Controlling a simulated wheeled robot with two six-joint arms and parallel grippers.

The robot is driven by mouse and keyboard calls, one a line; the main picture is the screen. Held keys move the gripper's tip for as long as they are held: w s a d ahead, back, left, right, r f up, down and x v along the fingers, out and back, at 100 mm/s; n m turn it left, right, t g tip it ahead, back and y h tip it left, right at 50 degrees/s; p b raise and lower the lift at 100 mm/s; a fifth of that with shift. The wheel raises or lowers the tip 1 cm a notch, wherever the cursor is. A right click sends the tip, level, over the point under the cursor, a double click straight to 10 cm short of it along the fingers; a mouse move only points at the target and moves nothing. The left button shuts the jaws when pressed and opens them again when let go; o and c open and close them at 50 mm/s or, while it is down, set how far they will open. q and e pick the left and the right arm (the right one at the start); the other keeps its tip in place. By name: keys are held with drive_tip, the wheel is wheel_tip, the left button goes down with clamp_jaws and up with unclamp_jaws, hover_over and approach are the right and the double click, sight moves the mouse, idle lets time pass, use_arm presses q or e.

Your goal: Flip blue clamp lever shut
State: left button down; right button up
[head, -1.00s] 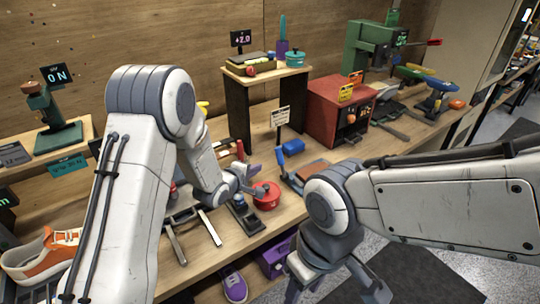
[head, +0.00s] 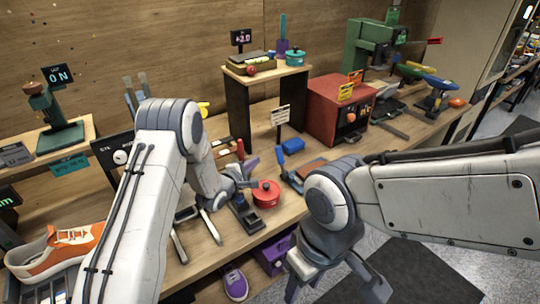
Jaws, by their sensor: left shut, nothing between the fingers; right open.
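My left gripper (head: 250,182) is shut and empty, low over the bench, just left of a red lidded pot. A small dark device (head: 244,213) with a bluish part sits right under it; the gripper partly hides it, and I cannot tell whether they touch. My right gripper (head: 332,282) is open and empty in front of the bench, fingers pointing down.
The red pot (head: 266,193) is close to the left gripper. A wooden stand (head: 268,75) and a red box machine (head: 340,108) stand behind. A brown block (head: 311,168) lies right of the pot. An orange sneaker (head: 58,248) is at the left, a purple shoe (head: 235,284) below the bench.

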sight(281, 160)
use_arm(q)
drive_tip(key=p+x, duration=0.1)
drive_tip(key=x, duration=0.5)
drive_tip(key=shift+w, duration=0.1)
drive_tip(key=s+d+p, duration=0.1)
drive_tip(key=s+d+r+p, duration=0.1)
drive_tip(key=shift+s+d+r, duration=0.35)
drive_tip(key=shift+d, duration=0.05)
